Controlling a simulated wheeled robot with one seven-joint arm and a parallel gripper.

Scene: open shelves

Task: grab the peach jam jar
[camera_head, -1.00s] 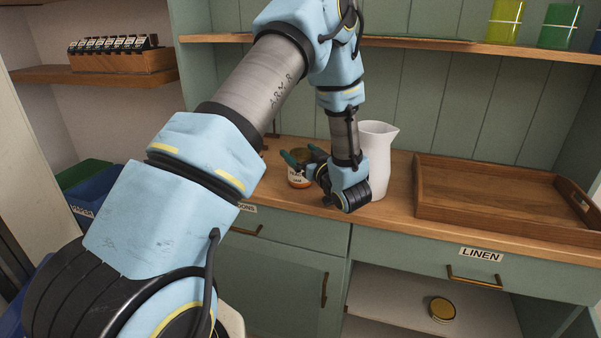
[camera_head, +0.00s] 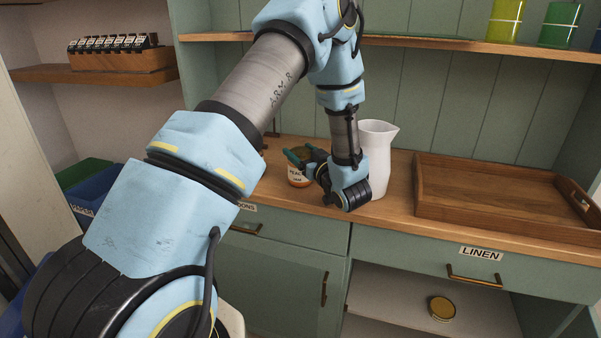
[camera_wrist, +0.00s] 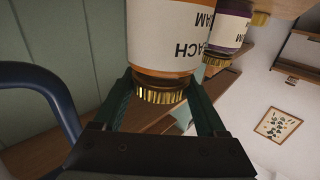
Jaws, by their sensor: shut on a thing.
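My gripper (camera_wrist: 160,98) is shut on the jar, with one dark green finger on each side of the lid. In the head view my gripper (camera_head: 306,160) is at the top of the jar, and my wrist partly hides both. I cannot tell whether the jar's base touches the counter.
A white pitcher (camera_head: 378,155) stands just right of my wrist. A wooden tray (camera_head: 490,195) lies farther right. A shelf (camera_head: 400,42) runs above, and a gold-lidded jar (camera_head: 441,309) is in the lower compartment.

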